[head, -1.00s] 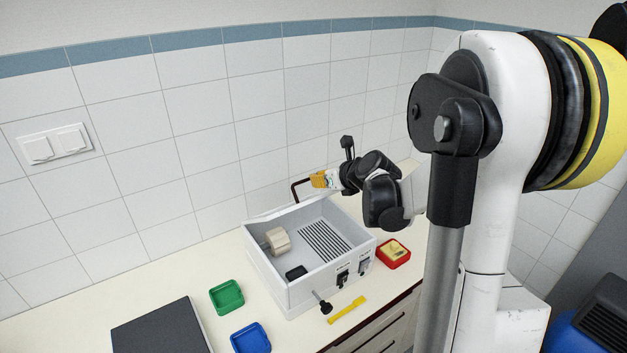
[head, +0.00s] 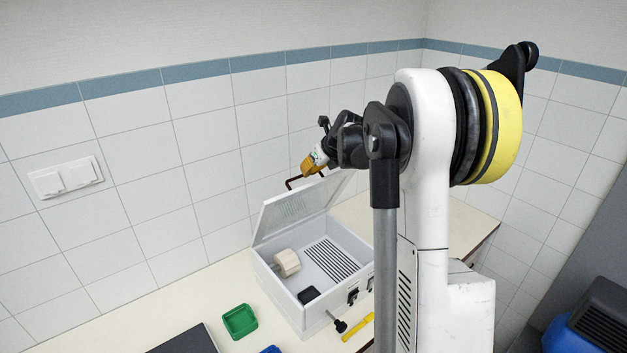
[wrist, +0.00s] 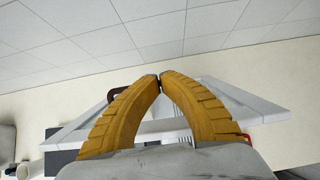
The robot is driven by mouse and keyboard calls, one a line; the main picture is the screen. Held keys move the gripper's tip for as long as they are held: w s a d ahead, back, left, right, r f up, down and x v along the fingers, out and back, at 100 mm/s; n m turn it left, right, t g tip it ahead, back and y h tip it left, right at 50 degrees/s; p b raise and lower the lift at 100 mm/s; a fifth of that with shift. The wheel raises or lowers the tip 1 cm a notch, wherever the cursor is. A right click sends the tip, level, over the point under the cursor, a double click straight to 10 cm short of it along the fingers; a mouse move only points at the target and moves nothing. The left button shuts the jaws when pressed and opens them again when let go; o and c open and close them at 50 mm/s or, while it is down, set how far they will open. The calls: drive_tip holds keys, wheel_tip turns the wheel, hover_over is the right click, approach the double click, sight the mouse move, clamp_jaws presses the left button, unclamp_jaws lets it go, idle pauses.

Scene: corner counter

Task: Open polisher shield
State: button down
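The polisher is a light grey box (head: 322,322) on the counter, with its top open. Its shield (head: 300,207), a pale panel with a dark red handle (head: 291,184), stands raised and slanted along the back side. My gripper (head: 307,170), with yellow fingers, is at the handle by the shield's upper edge. In the wrist view the fingertips (wrist: 159,82) meet, and part of the handle (wrist: 117,92) shows beside the left finger. The rest of the handle is hidden behind the fingers. I see nothing clearly held between the tips.
Inside the box are a beige wheel (head: 287,262) and a black block (head: 308,295). A green tray (head: 240,321), a blue tray (head: 270,349), a dark grey slab (head: 188,341) and a yellow strip (head: 357,327) lie around it. The tiled wall stands close behind.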

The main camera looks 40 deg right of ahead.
drive_tip(key=shift+w+r, duration=0.2)
drive_tip(key=shift+w, duration=0.6)
drive_tip(key=shift+w+r, duration=0.2)
drive_tip(key=shift+w, duration=0.6)
